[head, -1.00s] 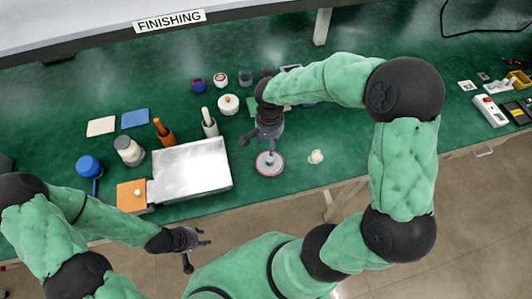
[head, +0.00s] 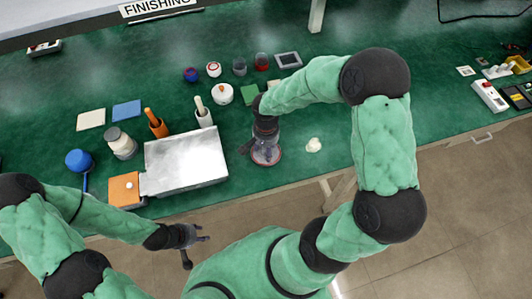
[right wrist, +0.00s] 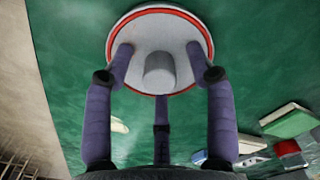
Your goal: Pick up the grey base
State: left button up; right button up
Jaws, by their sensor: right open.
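The grey base (head: 269,163) is a round pale grey disc with a red rim, on the green bench near its front edge. In the right wrist view the grey base (right wrist: 160,26) shows a grey knob (right wrist: 160,71) standing at its middle. My right gripper (head: 264,149) is right above the base and partly covers it in the head view. Its fingers (right wrist: 160,60) are open and spread around the knob, over the disc; I cannot tell whether they touch it. My left gripper (head: 197,248) is open and empty, in front of the bench edge.
A silver box (head: 187,158) stands left of the base. A small cream lump (head: 313,145) lies close on its right. A white pot (head: 222,94), a green block (head: 250,95) and several small jars stand behind.

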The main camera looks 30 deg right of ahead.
grip_shut()
jog(key=shift+r, duration=0.1)
